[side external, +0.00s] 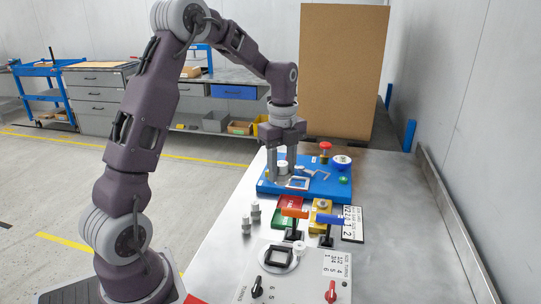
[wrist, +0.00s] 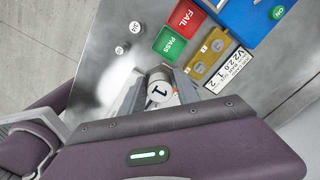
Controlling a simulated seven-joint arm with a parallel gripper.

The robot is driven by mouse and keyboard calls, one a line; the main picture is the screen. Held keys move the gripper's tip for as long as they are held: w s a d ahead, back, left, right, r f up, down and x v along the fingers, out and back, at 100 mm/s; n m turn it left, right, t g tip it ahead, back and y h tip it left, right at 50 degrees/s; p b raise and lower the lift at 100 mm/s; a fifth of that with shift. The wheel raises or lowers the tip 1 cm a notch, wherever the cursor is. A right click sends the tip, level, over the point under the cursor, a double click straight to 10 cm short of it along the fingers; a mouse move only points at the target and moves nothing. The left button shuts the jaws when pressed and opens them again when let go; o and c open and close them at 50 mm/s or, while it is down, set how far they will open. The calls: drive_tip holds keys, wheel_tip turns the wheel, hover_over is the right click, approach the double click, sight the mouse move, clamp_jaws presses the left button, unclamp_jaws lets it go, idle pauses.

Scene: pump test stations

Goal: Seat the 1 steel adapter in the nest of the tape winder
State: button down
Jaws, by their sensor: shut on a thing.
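The steel adapter (wrist: 158,91), a short grey cylinder with a "1" on its top, is between my fingers in the wrist view. My gripper (wrist: 160,84) is shut on it. In the side view my gripper (side external: 282,176) points down in front of the blue station (side external: 262,191), with a pale cylinder at its fingers. The blue station (wrist: 247,22) is at the upper right there. I cannot tell for sure which station is the tape winder, and no empty nest shows clearly.
Two loose adapters marked 3/4 (wrist: 135,27) and 1/2 (wrist: 119,50) stand on the bench. Red FAIL (wrist: 187,14) and green PASS (wrist: 170,43) trays, a yellow holder (wrist: 212,46) and a label card (wrist: 234,68) lie nearby. A grey panel (side external: 262,262) with knobs is nearest the camera.

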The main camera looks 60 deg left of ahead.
drive_tip(key=s+d, duration=0.7)
drive_tip(key=d, duration=0.4)
drive_tip(key=shift+s+d+f, duration=0.1)
drive_tip(key=shift+s+f, duration=0.05)
drive_tip(key=shift+f, duration=1.65)
drive_tip(key=shift+s+d+f, duration=0.1)
drive_tip(key=shift+f, duration=1.65)
drive_tip(key=shift+s+f, duration=0.15)
drive_tip(key=shift+f, duration=1.65)
drive_tip(key=shift+f, duration=0.15)
drive_tip(key=shift+f, duration=0.45)
drive_tip(key=shift+f, duration=0.25)
drive_tip(key=shift+f, duration=0.2)
